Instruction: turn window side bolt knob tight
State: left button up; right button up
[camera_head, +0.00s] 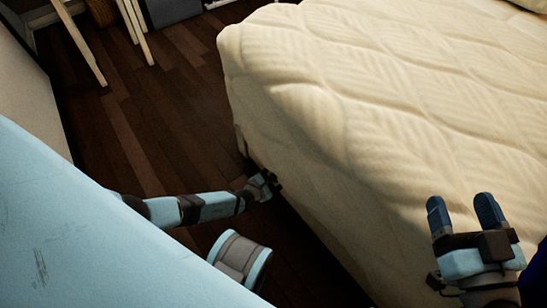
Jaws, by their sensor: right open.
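No window, side bolt or knob shows in this view. My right gripper (463,212) is at the lower right, over the cream bed cover. Its two dark blue fingers point up the picture and stand apart, with nothing between them. My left gripper (268,185) is small and dark at the end of the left arm, close to the near left side of the bed. Whether its fingers are apart, and whether it touches the bed, I cannot tell.
The bed (370,95) with a quilted cream cover fills the upper right. Dark wooden floor (165,120) lies bare to its left. Pale wooden legs (135,30) and a dark grey box (172,10) stand at the upper left, beside a light wall (25,95).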

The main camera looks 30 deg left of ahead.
jog(key=shift+r, duration=0.1)
pick_arm(q)
jog(key=p+v, duration=0.6)
jog(key=v, duration=0.8)
pick_arm(e)
jog(key=s+m, duration=0.1)
jog(key=s+a+r+m, duration=0.1)
jog(key=m, duration=0.1)
jog(key=shift+s+a+g+h, duration=0.2)
jog(key=shift+g+h, duration=0.1)
jog(key=shift+h, duration=0.1)
pick_arm(q)
jog(key=shift+a, duration=0.1)
pick_arm(e)
jog(key=shift+r, duration=0.1)
